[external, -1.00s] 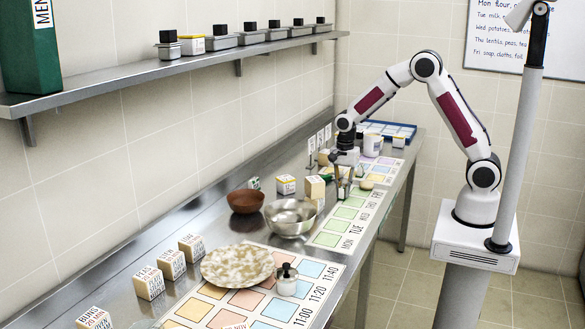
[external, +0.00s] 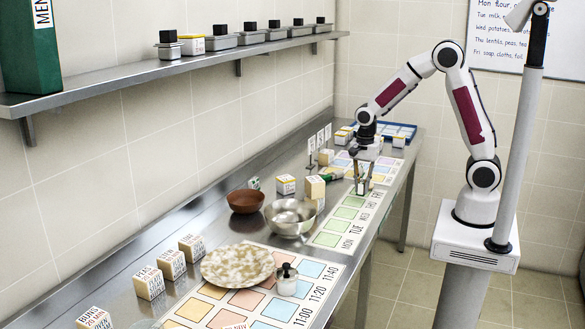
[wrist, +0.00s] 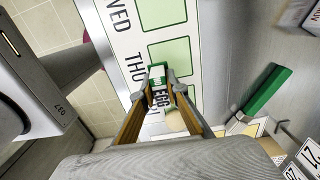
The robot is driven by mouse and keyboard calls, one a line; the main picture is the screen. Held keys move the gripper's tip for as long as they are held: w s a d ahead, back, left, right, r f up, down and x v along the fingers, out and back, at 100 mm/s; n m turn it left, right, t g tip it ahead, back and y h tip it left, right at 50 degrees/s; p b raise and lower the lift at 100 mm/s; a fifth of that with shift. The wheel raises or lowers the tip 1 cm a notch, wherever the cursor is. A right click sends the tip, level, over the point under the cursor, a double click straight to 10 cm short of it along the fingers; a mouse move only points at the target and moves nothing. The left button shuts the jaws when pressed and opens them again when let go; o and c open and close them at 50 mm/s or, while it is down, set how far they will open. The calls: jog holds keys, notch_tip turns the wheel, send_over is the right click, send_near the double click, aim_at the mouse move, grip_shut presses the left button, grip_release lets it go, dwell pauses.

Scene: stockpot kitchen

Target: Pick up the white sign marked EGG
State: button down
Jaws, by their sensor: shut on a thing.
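In the wrist view the fingers of my gripper (wrist: 158,85) are closed on a small white sign (wrist: 160,98) with dark letters that look like EGG, partly hidden by the fingers. A green part shows at the fingertips beside it. In the external view my gripper (external: 363,189) points down over the far end of the green weekday card (external: 327,239). The sign is too small to make out there. I cannot tell whether it is clear of the surface.
A green-handled tool (wrist: 268,90) lies beside my gripper. Several white number signs (external: 319,140) stand near the wall. A metal bowl (external: 290,218), a brown bowl (external: 246,201) and a speckled plate (external: 237,265) are nearer the camera. A blue tray (external: 398,128) is at the far end.

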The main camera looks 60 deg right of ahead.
jog(key=s, duration=1)
jog(key=shift+s, duration=0.35)
